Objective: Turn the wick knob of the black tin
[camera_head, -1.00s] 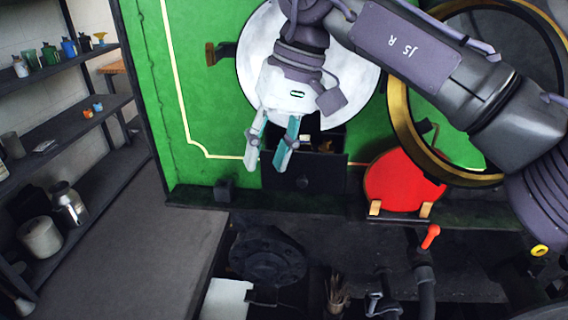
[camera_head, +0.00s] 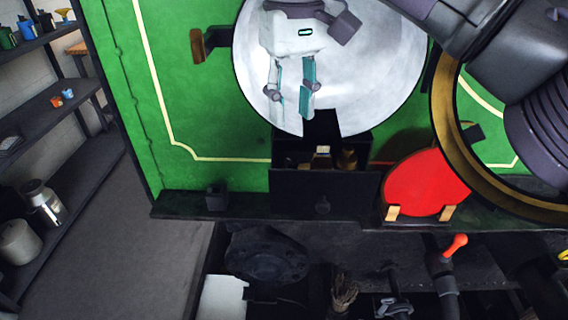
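A black box (camera_head: 290,190), which looks like the black tin, stands on the ledge against the green panel. My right gripper (camera_head: 290,115) is above the box, in front of a large white disc. Its two teal-lined fingers point down, spread apart with nothing between them, and appear clear of the knob. My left gripper is not in view.
A red disc (camera_head: 425,184) stands in a small wooden holder right of the box, beside a large brass-rimmed ring (camera_head: 447,120). A small black block (camera_head: 217,197) sits on the ledge at left. Below are dark pipes and an orange-handled valve (camera_head: 455,245). Shelves stand far left.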

